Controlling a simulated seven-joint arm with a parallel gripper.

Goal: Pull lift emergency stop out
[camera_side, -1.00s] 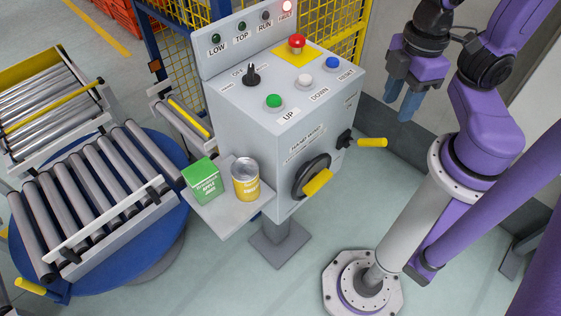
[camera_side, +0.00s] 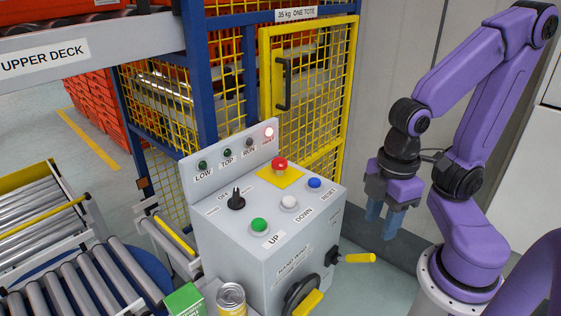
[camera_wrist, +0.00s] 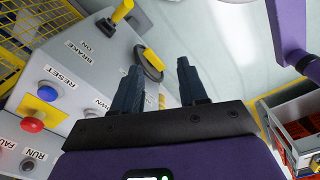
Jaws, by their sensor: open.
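The emergency stop (camera_side: 279,164) is a red mushroom button on a yellow plate (camera_side: 264,176), on top of the grey control box (camera_side: 232,262). In the wrist view the red button (camera_wrist: 32,121) shows at the left edge, beside the blue RESET button (camera_wrist: 47,92). My gripper (camera_side: 382,222) hangs to the right of the box, apart from it, fingers pointing down. Its two fingers are spread and empty in the wrist view (camera_wrist: 158,80). The FAULT lamp (camera_side: 268,132) is lit red. I cannot tell whether the stop is pressed in.
Green UP (camera_side: 259,225), white DOWN (camera_side: 289,202) and blue RESET (camera_side: 314,183) buttons and a black selector knob (camera_side: 236,200) share the sloped top. Yellow-handled cranks (camera_side: 358,258) stick out from the box's side. A yellow mesh gate (camera_side: 355,70) stands behind. A can (camera_side: 231,298) sits in front.

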